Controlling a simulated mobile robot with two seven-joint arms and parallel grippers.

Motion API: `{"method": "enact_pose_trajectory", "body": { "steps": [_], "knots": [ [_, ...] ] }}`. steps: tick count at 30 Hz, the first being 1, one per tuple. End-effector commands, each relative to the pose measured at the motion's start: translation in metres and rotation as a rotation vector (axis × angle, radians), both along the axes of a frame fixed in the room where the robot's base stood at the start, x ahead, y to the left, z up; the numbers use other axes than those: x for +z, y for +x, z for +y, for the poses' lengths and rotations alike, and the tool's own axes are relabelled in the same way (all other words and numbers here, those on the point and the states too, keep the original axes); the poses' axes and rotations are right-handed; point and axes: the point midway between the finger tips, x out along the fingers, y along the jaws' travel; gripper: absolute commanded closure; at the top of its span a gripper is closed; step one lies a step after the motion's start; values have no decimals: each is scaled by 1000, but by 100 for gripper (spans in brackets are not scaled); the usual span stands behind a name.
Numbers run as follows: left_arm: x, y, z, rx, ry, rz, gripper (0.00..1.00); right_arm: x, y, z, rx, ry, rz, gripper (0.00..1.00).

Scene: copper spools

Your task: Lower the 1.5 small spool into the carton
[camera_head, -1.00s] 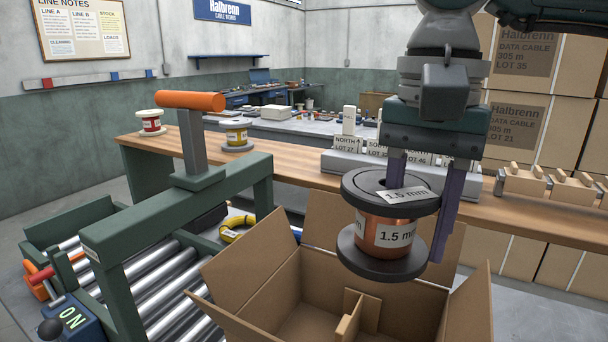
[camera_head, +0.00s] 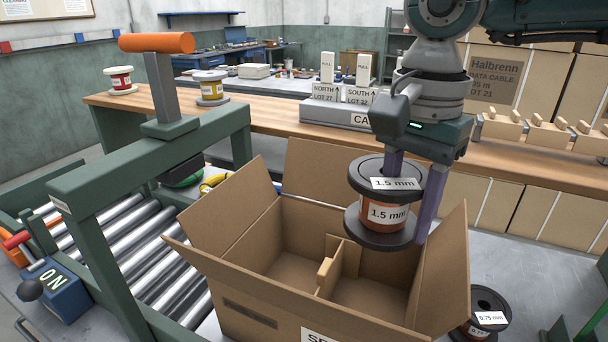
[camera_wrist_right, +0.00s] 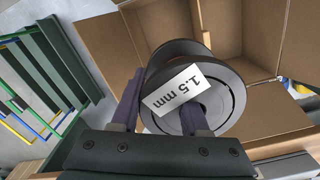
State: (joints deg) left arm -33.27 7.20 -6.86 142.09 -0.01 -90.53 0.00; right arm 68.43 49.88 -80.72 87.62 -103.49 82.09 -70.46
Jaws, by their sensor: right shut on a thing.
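The 1.5 mm small spool (camera_head: 386,212) has copper winding between dark flanges. It hangs upright over the right half of the open carton (camera_head: 265,303), at about the height of the flaps. A cardboard divider (camera_head: 345,262) splits the carton inside. The spool and gripper hide part of the right compartment and right flap. My left gripper is not in view.
A 0.75 mm spool (camera_head: 483,305) stands right of the carton. A green frame with an orange handle (camera_head: 157,42) spans the roller conveyor (camera_head: 150,275) at left. Behind, a wooden bench (camera_head: 275,125) holds two spools and a labelled rack (camera_head: 340,112). The carton flaps stand splayed outward.

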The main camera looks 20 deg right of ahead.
Motion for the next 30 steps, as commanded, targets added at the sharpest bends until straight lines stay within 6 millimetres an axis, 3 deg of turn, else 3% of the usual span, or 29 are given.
{"method": "enact_pose_trajectory", "body": {
  "steps": [30],
  "knots": [
    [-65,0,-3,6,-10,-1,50,-85,1,0,-1,0,-3,100]
  ]
}}
